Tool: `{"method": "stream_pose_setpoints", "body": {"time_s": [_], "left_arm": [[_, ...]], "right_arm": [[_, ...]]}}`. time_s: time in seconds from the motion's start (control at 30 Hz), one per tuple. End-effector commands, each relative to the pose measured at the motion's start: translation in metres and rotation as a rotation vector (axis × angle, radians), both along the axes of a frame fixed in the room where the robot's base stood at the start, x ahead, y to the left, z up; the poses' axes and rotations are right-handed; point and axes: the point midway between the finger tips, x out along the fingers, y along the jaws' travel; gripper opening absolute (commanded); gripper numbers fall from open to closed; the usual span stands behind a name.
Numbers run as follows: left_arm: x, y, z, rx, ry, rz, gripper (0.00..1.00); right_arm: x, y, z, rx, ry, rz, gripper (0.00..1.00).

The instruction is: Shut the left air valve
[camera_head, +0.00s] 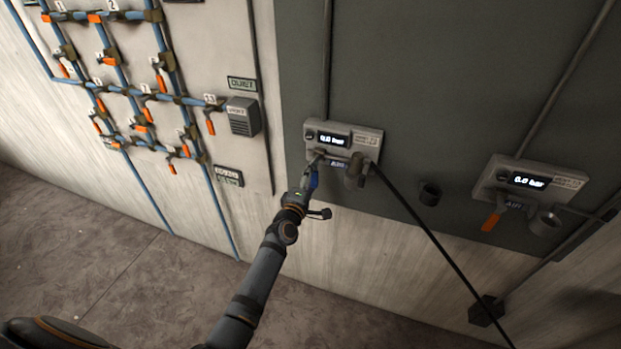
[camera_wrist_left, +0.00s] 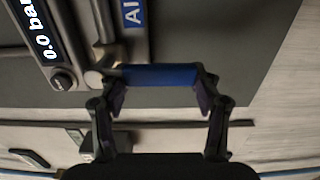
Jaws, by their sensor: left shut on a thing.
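The left air unit (camera_head: 368,138) is a grey box on the dark wall panel, and its display reads 0.0 bar. Its valve handle (camera_head: 313,181) is blue and hangs below the box at the left. In the left wrist view the blue handle (camera_wrist_left: 160,75) lies across between the fingers. My left gripper (camera_head: 308,186) is shut on this handle, and in the wrist view its fingers (camera_wrist_left: 160,98) stand at the handle's two ends. The gripper partly hides the handle in the head view. My right gripper is not in view.
A black hose (camera_head: 430,235) runs from the left unit down to the right. A second air unit (camera_head: 530,178) with an orange handle (camera_head: 491,221) also reads 0.0 bar. Blue pipes (camera_head: 125,90) with several orange-handled valves fill the upper left. A dark cup-like holder (camera_head: 430,194) sits between the units.

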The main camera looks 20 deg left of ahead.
Motion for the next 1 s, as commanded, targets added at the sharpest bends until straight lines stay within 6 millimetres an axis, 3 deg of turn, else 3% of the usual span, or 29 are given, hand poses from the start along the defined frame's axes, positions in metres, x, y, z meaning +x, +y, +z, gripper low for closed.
{"method": "stream_pose_setpoints", "body": {"time_s": [0.37,0.4,0.53,0.87,1.0], "left_arm": [[0.000,-0.001,-0.001,-0.016,0.004,-0.001,0.07],[0.000,-0.001,-0.001,-0.016,0.004,-0.001,0.69],[0.000,-0.001,-0.001,-0.013,0.002,-0.001,0.87],[-0.001,-0.001,-0.001,-0.009,0.001,-0.001,0.88],[-0.014,0.000,-0.002,-0.007,0.003,-0.001,0.88]], "right_arm": [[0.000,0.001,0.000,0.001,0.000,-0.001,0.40],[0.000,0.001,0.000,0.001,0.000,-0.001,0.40],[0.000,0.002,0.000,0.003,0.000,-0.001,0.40],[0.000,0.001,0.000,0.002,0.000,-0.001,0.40],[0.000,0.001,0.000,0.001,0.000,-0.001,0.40]]}}
